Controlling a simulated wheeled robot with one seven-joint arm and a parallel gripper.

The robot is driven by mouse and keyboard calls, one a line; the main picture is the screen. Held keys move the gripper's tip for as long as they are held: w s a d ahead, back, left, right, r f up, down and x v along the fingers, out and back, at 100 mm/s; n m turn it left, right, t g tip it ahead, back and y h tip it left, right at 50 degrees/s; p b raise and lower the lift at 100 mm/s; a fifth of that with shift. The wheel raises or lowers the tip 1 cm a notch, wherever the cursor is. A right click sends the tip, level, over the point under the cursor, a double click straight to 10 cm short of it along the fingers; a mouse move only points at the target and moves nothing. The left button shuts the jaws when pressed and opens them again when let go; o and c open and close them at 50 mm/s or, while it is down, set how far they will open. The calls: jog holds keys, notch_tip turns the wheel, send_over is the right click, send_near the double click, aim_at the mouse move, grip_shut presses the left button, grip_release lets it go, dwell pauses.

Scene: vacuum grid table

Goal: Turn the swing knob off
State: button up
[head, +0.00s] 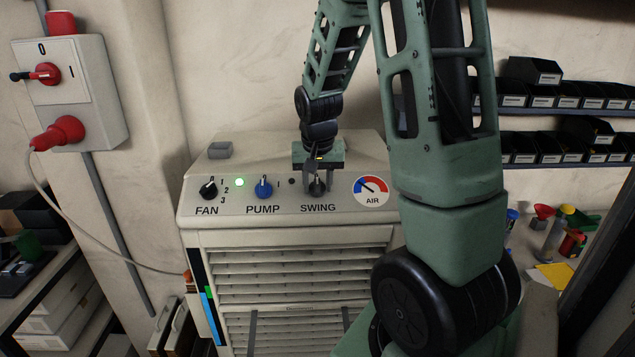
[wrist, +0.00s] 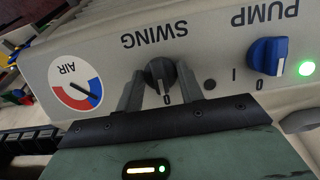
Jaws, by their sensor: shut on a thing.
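The black SWING knob (head: 317,190) is on the sloped top panel of the pale cooler unit (head: 225,240). It also shows in the wrist view (wrist: 160,74). My gripper (head: 316,183) reaches down to it from above, with one finger on each side of the knob, shut on it. In the wrist view the two fingers of my gripper (wrist: 158,84) flank the knob. A 0 mark shows beside the knob on the gripper's side, and a pale line on the knob points roughly toward it. Any other mark of this knob is hidden. A small dark lamp (head: 291,181) beside it looks unlit.
Left of SWING are the blue PUMP knob (head: 264,188), a lit green lamp (head: 239,182) and the black FAN knob (head: 208,188). The AIR dial (head: 371,191) is close on the right. A switch box (head: 65,85) with a red plug hangs on the left wall.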

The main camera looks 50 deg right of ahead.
jog(key=o, duration=1)
jog(key=shift+c, duration=0.2)
jog(key=b+v, duration=0.3)
jog(key=v, duration=1.4)
jog(key=shift+r+b, duration=0.2)
jog(key=shift+b, duration=0.1)
jog(key=a+f+n+y+b, duration=0.15)
jog(key=a+f+n, duration=0.45)
jog(key=a, duration=0.6)
jog(key=a+f+n+y+b, duration=0.1)
jog(key=a+f+n+b, duration=0.15)
jog(key=a+f, duration=0.8)
jog(key=s+a+f+n+g+b, duration=0.1)
jog(key=s+a+f+n, duration=0.3)
jog(key=s+a, duration=0.3)
jog(key=s+a+f+n+b, duration=0.1)
jog(key=s+a+f+n, duration=0.3)
jog(key=s+a, duration=0.3)
jog(key=shift+s+a+f+n+g, duration=0.35)
jog(key=shift+s+a+n+g, duration=0.05)
jog(key=shift+a+n, duration=0.15)
